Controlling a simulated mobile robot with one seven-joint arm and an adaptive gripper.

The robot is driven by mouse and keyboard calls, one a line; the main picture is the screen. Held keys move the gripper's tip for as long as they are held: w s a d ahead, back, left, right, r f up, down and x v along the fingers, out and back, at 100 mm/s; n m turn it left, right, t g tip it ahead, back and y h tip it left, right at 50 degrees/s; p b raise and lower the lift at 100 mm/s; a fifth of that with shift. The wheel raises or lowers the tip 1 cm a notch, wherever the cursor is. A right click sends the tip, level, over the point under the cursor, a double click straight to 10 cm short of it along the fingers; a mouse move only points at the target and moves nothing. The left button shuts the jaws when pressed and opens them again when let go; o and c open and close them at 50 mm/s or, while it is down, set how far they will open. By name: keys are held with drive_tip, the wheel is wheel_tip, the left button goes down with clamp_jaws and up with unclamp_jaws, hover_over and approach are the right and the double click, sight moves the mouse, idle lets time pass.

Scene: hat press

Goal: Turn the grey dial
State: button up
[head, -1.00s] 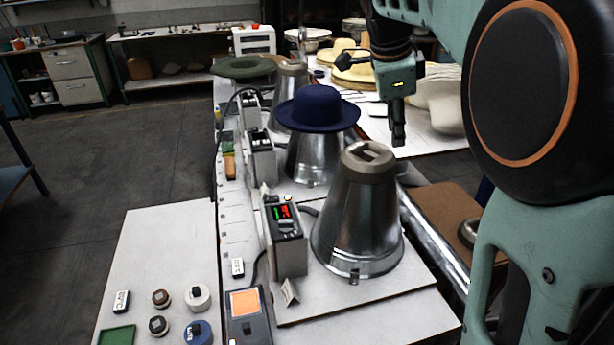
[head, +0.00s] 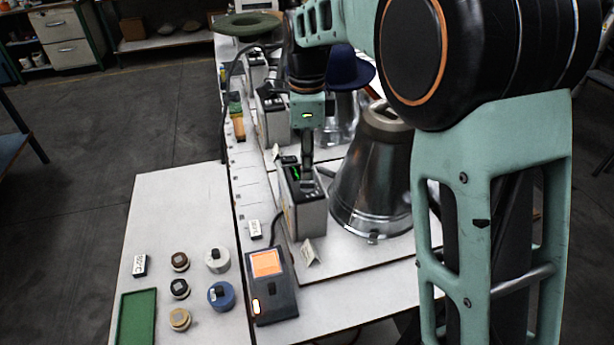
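On the light board at the lower left, a pale grey round piece with a dark top (head: 217,260) may be the grey dial; I cannot be sure. A blue round piece (head: 221,294) is just below it. My gripper (head: 307,168) points down over the nearest control box (head: 305,212), its fingers in front of the box's top panel. The fingers look narrow and close together, seen edge-on, so their opening and any contact are unclear. The gripper hides part of the panel and any dial there. Green digits show beside the fingers.
A metal cone (head: 371,185) stands right of the box, with a blue hat (head: 350,70) on another cone behind. A device with an orange screen (head: 270,287) and a small folded card (head: 309,252) are in front. A green tray (head: 138,318) lies lower left.

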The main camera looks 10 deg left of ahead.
sight(307, 182)
drive_tip(key=shift+f, duration=2.15)
drive_tip(key=shift+c, duration=0.2)
clamp_jaws()
